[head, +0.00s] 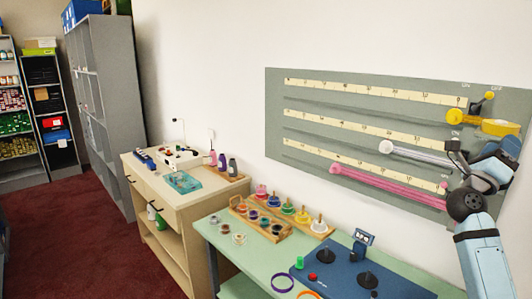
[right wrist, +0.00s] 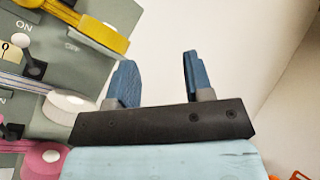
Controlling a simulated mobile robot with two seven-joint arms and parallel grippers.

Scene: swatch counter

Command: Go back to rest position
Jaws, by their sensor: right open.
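My right gripper (head: 511,146) is raised in front of the lower right part of the grey wall board (head: 350,100) in the head view. In the right wrist view my right gripper (right wrist: 157,80) has its two blue fingers spread apart, with nothing between them. The board stands to the left of the fingers there, with the bare wall behind them. My right arm comes in from the lower right and hides part of the board's right end. My left gripper is not in view.
The board carries yellow (head: 500,127), white (head: 420,157) and pink (head: 390,185) sliders, near my right gripper. Below are a green table (head: 225,235) with a wooden tray of jars and a blue panel (head: 340,278). A wooden cabinet (head: 195,201) and grey shelves (head: 105,110) stand left. Red carpet is clear.

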